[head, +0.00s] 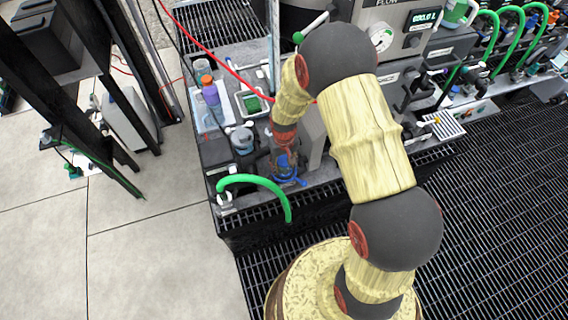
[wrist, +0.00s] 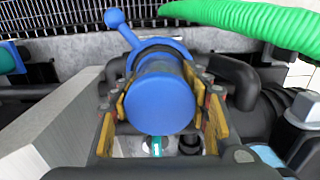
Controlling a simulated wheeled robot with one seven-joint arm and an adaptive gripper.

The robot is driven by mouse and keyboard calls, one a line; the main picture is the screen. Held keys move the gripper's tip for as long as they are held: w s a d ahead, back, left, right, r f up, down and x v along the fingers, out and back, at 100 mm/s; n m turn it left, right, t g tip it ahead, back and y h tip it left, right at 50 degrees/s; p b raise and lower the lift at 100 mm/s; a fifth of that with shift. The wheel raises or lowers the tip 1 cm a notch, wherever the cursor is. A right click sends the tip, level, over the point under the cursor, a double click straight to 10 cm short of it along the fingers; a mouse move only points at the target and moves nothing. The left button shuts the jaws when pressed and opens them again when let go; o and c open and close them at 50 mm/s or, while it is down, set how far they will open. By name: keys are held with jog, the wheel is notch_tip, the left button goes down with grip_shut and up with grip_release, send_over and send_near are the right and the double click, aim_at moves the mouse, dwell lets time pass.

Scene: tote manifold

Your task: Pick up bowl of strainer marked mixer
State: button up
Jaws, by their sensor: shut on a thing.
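A blue cylindrical bowl (wrist: 163,102) with a round flat end sits between the yellow-padded fingers of my gripper (wrist: 165,112) in the wrist view. The fingers touch it on both sides. A blue lever with a ball end (wrist: 118,22) rises behind it to the upper left. In the head view my gripper (head: 286,150) is at the front of the grey bench, with blue parts (head: 289,172) showing just below it. No mixer marking is readable on the bowl. My arm hides part of the area in the head view.
A green hose (head: 262,183) curves over the bench's front edge, close by; it also crosses the top right of the wrist view (wrist: 250,22). A grey block (wrist: 65,120) stands left of the gripper there.

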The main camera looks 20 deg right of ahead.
aim_at(284, 158)
jog(key=shift+r, duration=0.45)
notch_tip(284, 158, up, 2)
jog(key=shift+r+p, duration=0.1)
jog(key=shift+p, duration=0.5)
jog(key=s+a+r+p, duration=0.1)
jog(key=s+r+p, duration=0.2)
jog(key=s+r, duration=0.7)
jog(key=s, duration=0.4)
jog(key=shift+a, duration=0.2)
